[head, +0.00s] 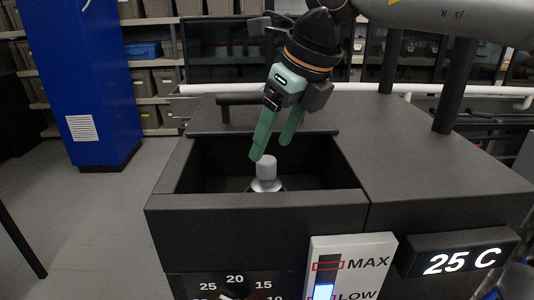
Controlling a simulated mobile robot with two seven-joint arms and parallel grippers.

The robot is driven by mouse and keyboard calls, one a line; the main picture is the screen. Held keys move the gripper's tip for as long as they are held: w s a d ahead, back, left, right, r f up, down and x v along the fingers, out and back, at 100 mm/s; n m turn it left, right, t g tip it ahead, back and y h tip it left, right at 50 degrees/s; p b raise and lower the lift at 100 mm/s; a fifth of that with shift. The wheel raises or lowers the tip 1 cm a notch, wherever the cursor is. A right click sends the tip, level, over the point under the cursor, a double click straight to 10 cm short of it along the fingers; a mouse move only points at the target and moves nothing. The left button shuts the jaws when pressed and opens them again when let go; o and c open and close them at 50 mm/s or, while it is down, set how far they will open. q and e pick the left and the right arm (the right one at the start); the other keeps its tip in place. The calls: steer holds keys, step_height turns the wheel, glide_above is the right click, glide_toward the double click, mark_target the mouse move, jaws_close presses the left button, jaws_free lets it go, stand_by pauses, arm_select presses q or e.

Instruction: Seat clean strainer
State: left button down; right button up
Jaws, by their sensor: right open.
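A light grey piece with a cylindrical knob and a wider, flared base (266,170) stands upright inside the open well of the dark machine (255,215). It looks like the strainer, but I cannot tell whether it is clean. Its lowest part is dark and hard to make out. My right gripper (271,148) reaches down from the upper right with green fingers apart and empty. The fingertips are just above or beside the top of the knob; I cannot tell whether they touch it. My left gripper is not in view.
The well has raised walls all round, and a dark lid with a bar handle (240,100) lies behind it. A level gauge (350,266) and a 25 C display (462,260) are on the front. A black post (458,85) stands right. A blue column (80,80) stands left.

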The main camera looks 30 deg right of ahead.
steer(key=v, duration=0.7)
steer(key=shift+p, duration=0.3)
